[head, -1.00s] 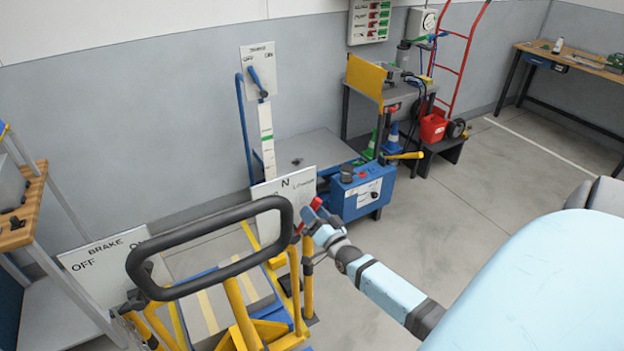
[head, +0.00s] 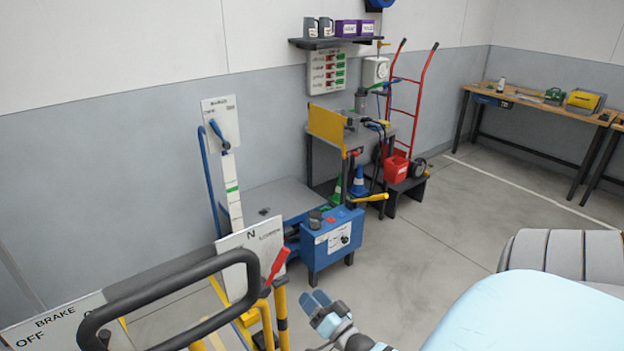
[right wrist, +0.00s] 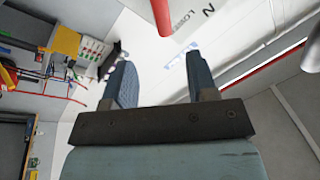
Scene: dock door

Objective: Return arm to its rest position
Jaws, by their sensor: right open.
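My right gripper (head: 316,302) is in the lower middle of the head view, to the right of the red-handled lever (head: 277,265) by the yellow frame. It is apart from the lever. In the right wrist view my two fingers (right wrist: 161,84) are spread with nothing between them. The red lever end (right wrist: 162,18) shows beyond the fingertips at the top. Behind it is the white panel marked N (right wrist: 205,30), which also stands in the head view (head: 262,240). Most of my right arm is below the picture. My left gripper is not in view.
A black handle loop (head: 165,283) and a BRAKE panel (head: 50,322) are at the lower left. A blue box (head: 332,240) stands beyond my gripper. A red hand truck (head: 415,110) and a workbench (head: 530,103) are farther back. Floor at the right centre (head: 440,235) is clear.

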